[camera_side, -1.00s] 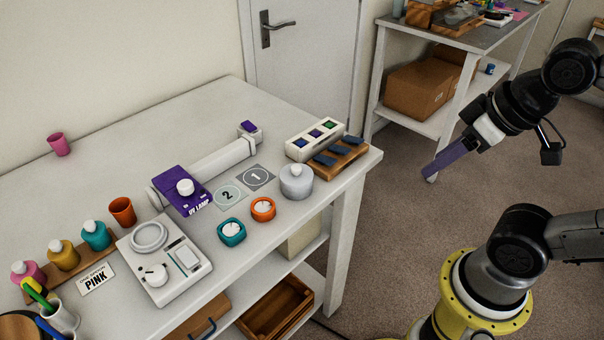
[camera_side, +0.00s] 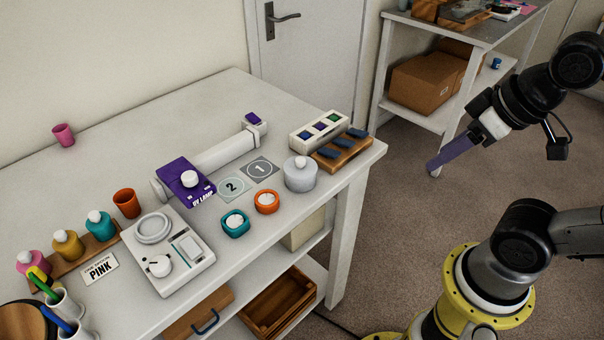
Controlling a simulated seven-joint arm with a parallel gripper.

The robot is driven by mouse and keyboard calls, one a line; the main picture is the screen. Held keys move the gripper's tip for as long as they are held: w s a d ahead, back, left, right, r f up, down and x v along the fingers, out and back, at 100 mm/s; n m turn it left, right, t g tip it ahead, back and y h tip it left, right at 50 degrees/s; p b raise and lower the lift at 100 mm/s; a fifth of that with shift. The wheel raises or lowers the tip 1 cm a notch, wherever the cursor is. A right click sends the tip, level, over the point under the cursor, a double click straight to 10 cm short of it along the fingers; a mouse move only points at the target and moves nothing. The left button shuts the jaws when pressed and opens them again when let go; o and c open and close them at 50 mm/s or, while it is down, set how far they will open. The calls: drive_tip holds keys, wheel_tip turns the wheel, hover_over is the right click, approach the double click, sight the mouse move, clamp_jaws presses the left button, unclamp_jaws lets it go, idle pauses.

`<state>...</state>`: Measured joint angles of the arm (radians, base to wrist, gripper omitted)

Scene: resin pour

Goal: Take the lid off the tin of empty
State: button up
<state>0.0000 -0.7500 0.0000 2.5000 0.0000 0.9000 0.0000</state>
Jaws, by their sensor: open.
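A light grey tin (camera_side: 300,177) with a round knob on its lid stands upright near the right edge of the white table. Its lid (camera_side: 300,163) sits on it. I see no readable label on the tin, so I cannot tell from this view whether it is the one named empty. My gripper (camera_side: 433,169) hangs over the floor to the right of the table, well apart from the tin. Its purple fingers point down and left. It is open, with nothing seen in it; the gap between the fingers is hard to make out from this side.
Behind the tin are a wooden rack with blue pieces (camera_side: 342,149) and a white box with coloured squares (camera_side: 319,131). A purple UV lamp (camera_side: 183,179) and white scale (camera_side: 168,257) stand left.

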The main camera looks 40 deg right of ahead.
drive_tip(key=o, duration=0.8)
